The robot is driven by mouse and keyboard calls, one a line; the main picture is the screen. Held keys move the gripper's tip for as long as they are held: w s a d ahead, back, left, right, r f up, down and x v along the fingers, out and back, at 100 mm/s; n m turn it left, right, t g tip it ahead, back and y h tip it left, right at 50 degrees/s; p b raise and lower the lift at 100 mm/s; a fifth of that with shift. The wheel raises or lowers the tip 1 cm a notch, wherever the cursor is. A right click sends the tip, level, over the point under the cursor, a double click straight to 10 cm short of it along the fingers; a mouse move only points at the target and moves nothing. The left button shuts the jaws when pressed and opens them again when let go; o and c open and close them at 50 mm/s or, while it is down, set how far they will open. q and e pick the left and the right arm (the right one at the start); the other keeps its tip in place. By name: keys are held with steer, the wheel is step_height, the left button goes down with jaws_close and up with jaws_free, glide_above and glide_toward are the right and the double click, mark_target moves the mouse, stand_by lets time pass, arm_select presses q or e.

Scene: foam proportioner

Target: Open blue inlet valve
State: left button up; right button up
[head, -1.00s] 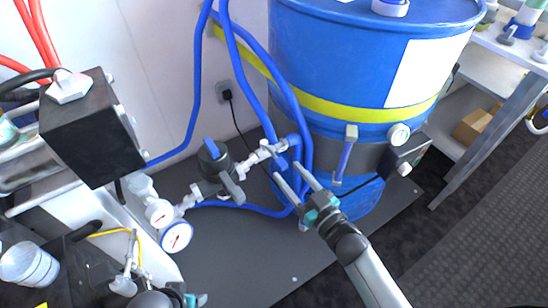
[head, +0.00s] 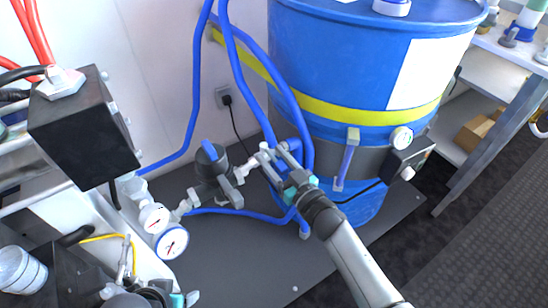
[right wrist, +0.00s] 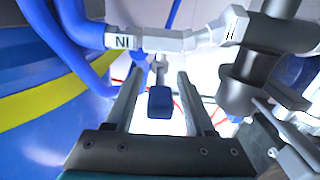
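The blue inlet valve has a small blue handle (right wrist: 160,102) that shows in the right wrist view, below a grey pipe fitting (right wrist: 150,40) with an upside-down "IN" label. My right gripper (head: 272,153) is open at the pipe fittings in front of the blue drum. In the right wrist view, its fingers (right wrist: 158,95) stand on either side of the blue handle with gaps to both. In the head view the gripper partly covers this valve. What may be my left gripper (head: 185,299) is cut off at the bottom edge; its fingers cannot be made out.
A large blue drum (head: 350,60) with a yellow band stands behind the valve. A second valve with a dark body and blue top (head: 211,155) is to the left, with gauges (head: 171,242) beyond. Blue hoses (head: 195,100) hang around. The grey floor plate (head: 250,265) is clear in front.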

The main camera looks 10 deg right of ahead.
jaws_close()
stand_by(1.2)
